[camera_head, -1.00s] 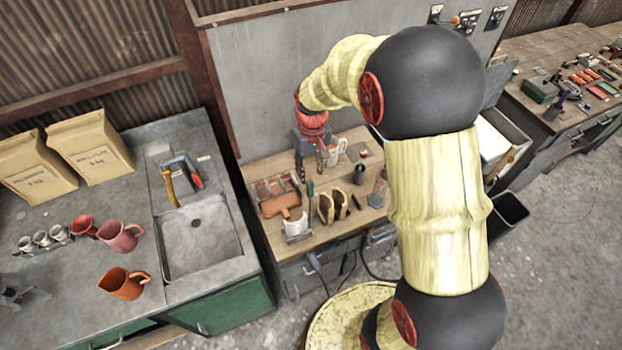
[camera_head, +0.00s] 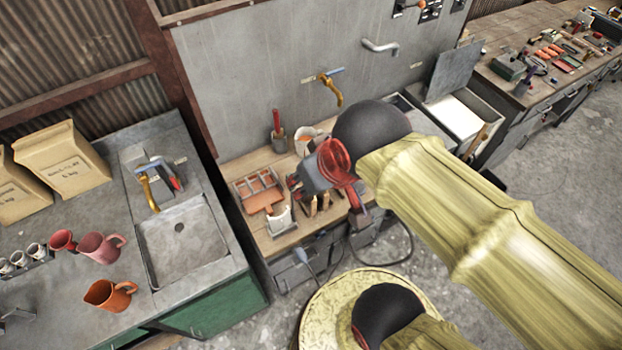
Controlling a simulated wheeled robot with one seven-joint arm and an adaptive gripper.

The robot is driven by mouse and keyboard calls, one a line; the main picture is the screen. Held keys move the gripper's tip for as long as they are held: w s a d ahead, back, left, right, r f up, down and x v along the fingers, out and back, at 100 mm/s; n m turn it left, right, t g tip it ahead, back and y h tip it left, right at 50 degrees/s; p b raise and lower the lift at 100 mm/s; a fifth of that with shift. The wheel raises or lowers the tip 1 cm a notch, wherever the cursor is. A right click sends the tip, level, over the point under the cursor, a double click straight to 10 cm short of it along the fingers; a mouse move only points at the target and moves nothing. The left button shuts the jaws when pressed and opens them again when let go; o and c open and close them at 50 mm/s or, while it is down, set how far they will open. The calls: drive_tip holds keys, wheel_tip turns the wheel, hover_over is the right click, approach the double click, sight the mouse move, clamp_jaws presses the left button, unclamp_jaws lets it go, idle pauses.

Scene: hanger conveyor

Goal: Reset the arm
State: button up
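My arm, with yellow bamboo-like links and dark round joints, reaches in from the lower right. My gripper (camera_head: 300,190) is at the end of a red wrist, above the small wooden workbench (camera_head: 242,168). It appears as a small dark shape beside the tool holders. Its fingers are too small and too much overlapped to tell whether they are open or shut. I see nothing clearly held in it. My wrist and arm hide part of the bench top.
A divided tray (camera_head: 258,188) and a tool cup (camera_head: 279,140) stand on the bench. Left is a counter with a sink (camera_head: 185,240), an orange pitcher (camera_head: 108,294), a pink pitcher (camera_head: 98,248) and paper bags (camera_head: 62,160). Another tool bench (camera_head: 500,50) stands at the upper right.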

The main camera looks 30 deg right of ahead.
drive_tip(key=shift+s+f, duration=0.1)
drive_tip(key=shift+s, duration=0.05)
wheel_tip(320, 180, down, 25)
drive_tip(key=b, duration=2.5)
drive_tip(key=shift+f, duration=0.1)
drive_tip(key=shift+c, duration=0.5)
